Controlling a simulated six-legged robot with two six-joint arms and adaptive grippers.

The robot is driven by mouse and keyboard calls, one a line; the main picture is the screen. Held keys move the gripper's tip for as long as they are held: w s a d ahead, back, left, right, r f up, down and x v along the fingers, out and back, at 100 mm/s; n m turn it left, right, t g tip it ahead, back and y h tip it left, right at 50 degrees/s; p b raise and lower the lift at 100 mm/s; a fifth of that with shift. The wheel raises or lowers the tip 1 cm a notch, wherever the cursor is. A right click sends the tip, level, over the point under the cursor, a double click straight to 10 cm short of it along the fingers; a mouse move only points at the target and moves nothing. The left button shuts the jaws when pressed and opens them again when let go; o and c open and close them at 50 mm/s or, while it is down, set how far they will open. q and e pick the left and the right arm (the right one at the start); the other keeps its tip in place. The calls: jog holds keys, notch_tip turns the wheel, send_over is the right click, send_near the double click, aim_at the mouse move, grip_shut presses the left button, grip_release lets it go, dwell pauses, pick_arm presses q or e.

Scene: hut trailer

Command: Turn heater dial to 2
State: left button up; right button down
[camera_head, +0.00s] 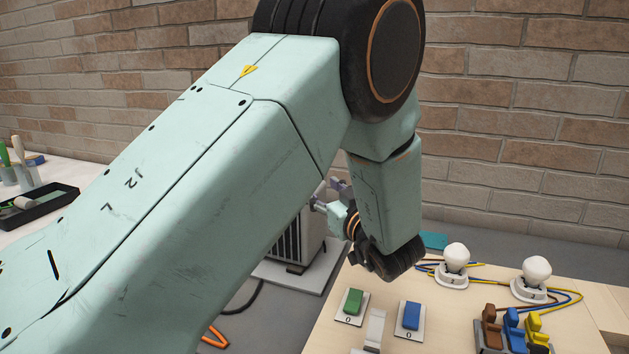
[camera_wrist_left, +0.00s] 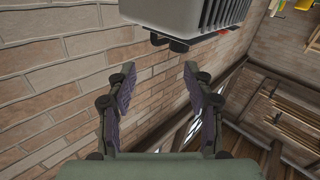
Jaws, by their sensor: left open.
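The heater (camera_head: 298,238) is a grey box with dark vertical fins. It stands behind my left arm in the head view, and much of it is hidden. In the left wrist view the heater (camera_wrist_left: 190,14) fills the top middle, with small dark round parts (camera_wrist_left: 178,45) on its near edge. I cannot tell whether one of these is the dial, and no numbers are readable. My left gripper (camera_head: 324,196) is close beside the heater's upper part. In the left wrist view the left gripper (camera_wrist_left: 160,72) is open and empty, its fingers apart below the heater. My right gripper is not in view.
A wooden board (camera_head: 325,328) at the right carries a green switch (camera_head: 353,301), a blue switch (camera_head: 411,316), two white bulbs (camera_head: 456,257) and wires. A black tray (camera_head: 40,208) lies at the far left. A brick wall (camera_head: 520,110) stands behind.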

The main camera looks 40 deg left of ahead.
pick_arm(q)
jog(key=shift+g, duration=0.7)
jog(key=a, duration=0.5)
jog(key=w+a, duration=0.1)
jog(key=a, duration=0.2)
jog(key=shift+a+f, duration=0.25)
jog(key=shift+a, duration=0.05)
jog(key=shift+d+r, duration=0.1)
jog(key=shift+d, duration=0.05)
jog(key=shift+c, duration=0.4)
grip_shut()
